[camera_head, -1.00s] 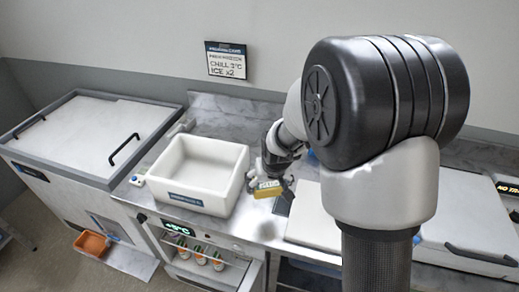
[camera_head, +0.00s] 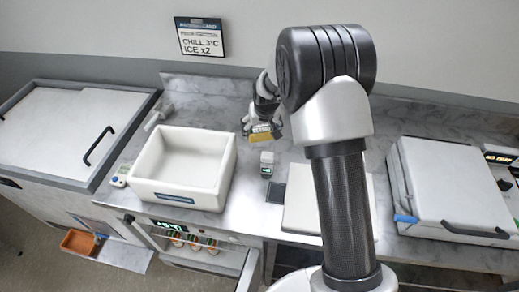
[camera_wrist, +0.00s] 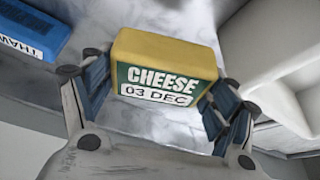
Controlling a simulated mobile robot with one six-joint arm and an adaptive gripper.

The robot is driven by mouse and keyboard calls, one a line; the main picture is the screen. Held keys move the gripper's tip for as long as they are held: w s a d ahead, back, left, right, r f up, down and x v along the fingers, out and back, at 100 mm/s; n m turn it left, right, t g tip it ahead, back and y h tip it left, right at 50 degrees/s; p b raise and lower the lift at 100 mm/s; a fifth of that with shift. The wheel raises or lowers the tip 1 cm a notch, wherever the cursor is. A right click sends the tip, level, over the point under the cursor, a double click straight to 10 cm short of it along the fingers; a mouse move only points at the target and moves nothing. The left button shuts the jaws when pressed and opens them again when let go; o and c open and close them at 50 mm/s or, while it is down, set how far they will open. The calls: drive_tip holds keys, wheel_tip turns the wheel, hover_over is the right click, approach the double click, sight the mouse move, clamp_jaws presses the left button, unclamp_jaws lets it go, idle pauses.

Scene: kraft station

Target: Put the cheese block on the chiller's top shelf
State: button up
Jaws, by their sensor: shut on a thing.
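The yellow cheese block (camera_head: 261,137) has a green label and is held above the counter, right of the white bin. In the wrist view the cheese block (camera_wrist: 165,58) sits between the blue-padded fingers, its label reading "CHEESE 03 DEC". My gripper (camera_head: 262,130) is shut on it; its two fingers also show in the wrist view (camera_wrist: 158,100). Several small bottles (camera_head: 195,243) stand inside. Its shelves are only partly visible from above.
The white bin (camera_head: 185,165) stands on the counter above the chiller. A grey lidded unit (camera_head: 445,185) is farther right. An orange tray (camera_head: 79,242) sits low at left.

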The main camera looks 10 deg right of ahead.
wheel_tip(320, 180, down, 10)
drive_tip(key=shift+f+b, duration=0.15)
drive_tip(key=shift+b, duration=0.55)
drive_tip(key=shift+f, duration=0.2)
drive_tip(key=o, duration=1.2)
drive_tip(key=shift+r, duration=0.1)
